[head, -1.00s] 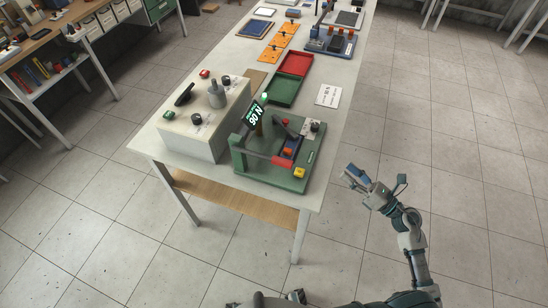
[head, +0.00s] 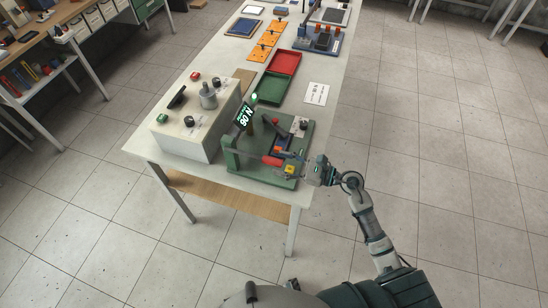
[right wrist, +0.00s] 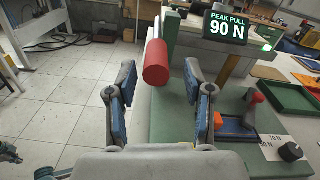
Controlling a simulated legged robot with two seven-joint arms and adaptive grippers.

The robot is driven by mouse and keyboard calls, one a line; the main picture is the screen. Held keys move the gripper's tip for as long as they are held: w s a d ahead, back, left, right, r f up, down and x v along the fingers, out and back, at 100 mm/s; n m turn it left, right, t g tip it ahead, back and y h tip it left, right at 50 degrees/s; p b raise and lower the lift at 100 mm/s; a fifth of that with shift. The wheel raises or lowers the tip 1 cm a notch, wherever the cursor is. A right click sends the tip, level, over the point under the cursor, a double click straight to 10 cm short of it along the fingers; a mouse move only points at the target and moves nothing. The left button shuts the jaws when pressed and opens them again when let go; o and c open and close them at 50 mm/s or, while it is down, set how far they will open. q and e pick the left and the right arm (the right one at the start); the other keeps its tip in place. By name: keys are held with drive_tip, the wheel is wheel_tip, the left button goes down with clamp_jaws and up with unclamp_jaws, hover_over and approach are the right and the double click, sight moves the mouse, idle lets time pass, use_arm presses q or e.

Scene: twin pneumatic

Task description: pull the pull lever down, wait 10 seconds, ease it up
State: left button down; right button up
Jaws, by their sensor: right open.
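The pull lever's red grip (head: 271,161) sits at the near side of the green test stand (head: 252,172) on the table. In the right wrist view the red grip (right wrist: 156,64) hangs ahead, at the end of a grey bar. My right gripper (head: 303,162) is at the stand's right edge, just right of the grip. The right wrist view shows its two blue-padded fingers (right wrist: 160,88) wide apart and empty, with the grip beyond and between them, apart from both. A display (right wrist: 233,28) reads "PEAK PULL 90 N". My left gripper is not in view.
A pale box (head: 197,130) with knobs stands left of the stand. Red (head: 284,63) and green (head: 274,88) trays lie behind it. Open floor lies right of the table.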

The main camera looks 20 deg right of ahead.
sight(272, 160)
drive_tip(key=shift+x, duration=1.9)
drive_tip(key=shift+s+d, duration=0.1)
drive_tip(key=shift+s, duration=0.1)
clamp_jaws()
